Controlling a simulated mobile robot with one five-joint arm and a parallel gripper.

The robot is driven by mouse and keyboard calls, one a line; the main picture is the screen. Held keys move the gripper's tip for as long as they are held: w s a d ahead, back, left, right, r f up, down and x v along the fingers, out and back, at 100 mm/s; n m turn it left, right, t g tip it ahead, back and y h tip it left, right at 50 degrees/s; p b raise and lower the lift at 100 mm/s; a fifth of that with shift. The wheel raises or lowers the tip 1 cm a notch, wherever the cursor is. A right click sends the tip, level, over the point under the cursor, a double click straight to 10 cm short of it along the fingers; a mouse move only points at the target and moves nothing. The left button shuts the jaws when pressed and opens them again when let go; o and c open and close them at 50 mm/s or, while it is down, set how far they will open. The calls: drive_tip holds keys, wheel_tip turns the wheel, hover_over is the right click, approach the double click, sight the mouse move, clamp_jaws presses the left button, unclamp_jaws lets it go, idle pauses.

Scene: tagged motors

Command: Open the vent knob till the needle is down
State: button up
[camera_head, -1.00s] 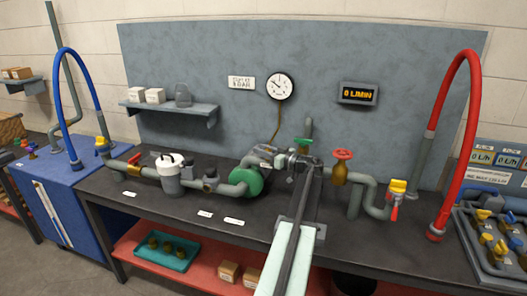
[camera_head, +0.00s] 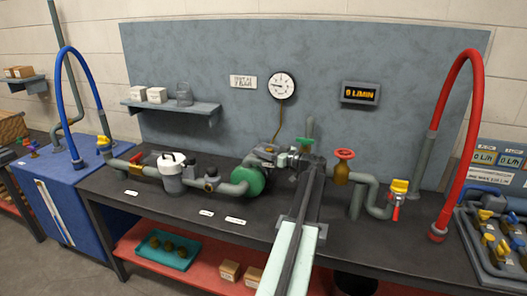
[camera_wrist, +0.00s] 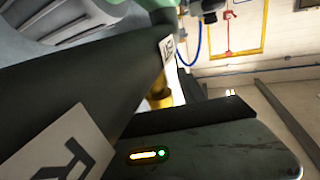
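The round white gauge (camera_head: 282,85) hangs on the grey back panel. Its thin needle points roughly left, but its reading is too small to make out. A small green knob (camera_head: 305,141) shows just behind my gripper (camera_head: 292,160), at the pipework right of the green pump; I cannot tell whether it is the vent knob. In the wrist view my dark fingers fill much of the picture, and a brass-coloured part (camera_wrist: 160,92) shows in the gap between them. Whether the fingers press on anything is hidden.
The green pump (camera_head: 247,181) sits left of my gripper. A red handwheel valve (camera_head: 344,155) and a yellow-handled valve (camera_head: 399,187) stand to the right. A white-topped canister (camera_head: 172,170) is further left. The bench front (camera_head: 190,215) is mostly clear apart from small labels.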

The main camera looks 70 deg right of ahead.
drive_tip(key=v, duration=0.8)
drive_tip(key=shift+w, duration=0.1)
